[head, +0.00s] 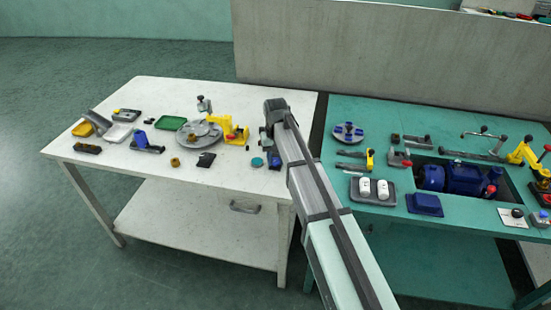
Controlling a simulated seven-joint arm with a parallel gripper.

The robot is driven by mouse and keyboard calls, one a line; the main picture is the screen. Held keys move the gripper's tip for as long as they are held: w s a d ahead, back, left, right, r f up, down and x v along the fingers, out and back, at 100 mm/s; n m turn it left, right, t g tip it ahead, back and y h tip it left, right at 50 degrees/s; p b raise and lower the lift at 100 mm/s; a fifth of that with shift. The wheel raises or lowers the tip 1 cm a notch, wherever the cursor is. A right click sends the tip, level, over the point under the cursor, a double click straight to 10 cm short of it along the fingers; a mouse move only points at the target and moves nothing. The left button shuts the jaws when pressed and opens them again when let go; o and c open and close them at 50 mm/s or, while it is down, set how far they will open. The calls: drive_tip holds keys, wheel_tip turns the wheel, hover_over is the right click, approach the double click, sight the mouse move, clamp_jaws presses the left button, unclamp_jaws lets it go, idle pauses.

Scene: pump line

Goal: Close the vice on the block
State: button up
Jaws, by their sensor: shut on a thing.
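My gripper (269,147) is over the right end of the white table, low above its top. My own arm hides most of it. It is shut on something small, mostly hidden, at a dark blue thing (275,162). This may be the vice, but I cannot make out its jaws, its handle or a block between them. A blue block-like piece (140,137) stands at a dark grey holder (150,149) on the left half of the table, well apart from my gripper. I cannot tell whether that holder is a vice.
A round grey plate (188,139), a yellow stand (226,129), a green tray (169,123) and a teal disc (257,162) share the white table (200,185). A teal bench (455,231) with many parts and a sunken bay stands right. The white table's front strip is clear.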

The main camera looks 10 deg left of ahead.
drive_tip(key=n, duration=0.3)
drive_tip(key=shift+n, duration=0.3)
drive_tip(key=o, duration=1)
drive_tip(key=shift+w+d, duration=0.1)
